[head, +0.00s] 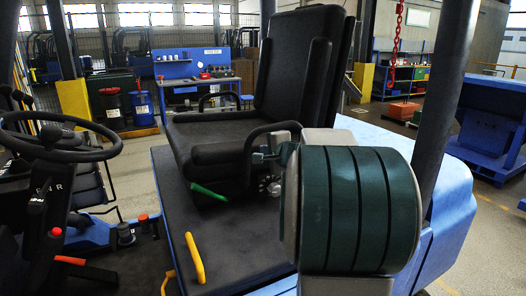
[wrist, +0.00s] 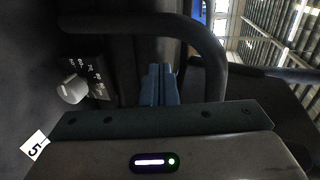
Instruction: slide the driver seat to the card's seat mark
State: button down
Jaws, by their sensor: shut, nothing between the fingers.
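The driver seat (head: 292,70) is black, with a tall back and looped armrests, on the blue truck's dark deck. A green lever (head: 208,192) sticks out low at its front side. My gripper (head: 259,158) is beside the seat's near side, close to the near armrest, partly hidden by my wrist. In the wrist view my gripper (wrist: 160,84) has its fingers together and empty, near the armrest loop (wrist: 215,45). A grey knob (wrist: 73,90) with a numbered dial is at the left. A white label reading 5 (wrist: 35,146) is below it. I cannot make out a card with a seat mark.
A steering wheel (head: 55,137) and a console stand at the left. A yellow handle (head: 195,258) rises from the deck front. A dark post (head: 450,90) stands right of my arm. A blue workbench (head: 195,75) is behind. The deck before the seat is mostly bare.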

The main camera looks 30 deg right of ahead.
jog(key=v, duration=1)
dwell(0.5)
jog(key=s+a+f+n+g+y, duration=0.3)
jog(key=a+f+n, duration=0.2)
jog(key=a, duration=0.5)
jog(key=s+a+f+n+g+y, duration=0.2)
jog(key=s+a+f+n+g, duration=0.25)
jog(key=a, duration=0.55)
jog(key=s+a+f+n+g+h, duration=0.1)
jog(key=s+f+n+g+h, duration=0.1)
jog(key=s+f+n, duration=0.2)
jog(key=s+a+f+n+g+h, duration=0.2)
jog(key=s+f+n, duration=0.3)
jog(key=s, duration=0.3)
jog(key=shift+s+a+f, duration=0.35)
jog(key=shift+f, duration=0.1)
jog(key=shift+a+g, duration=0.15)
jog(key=shift+g, duration=0.1)
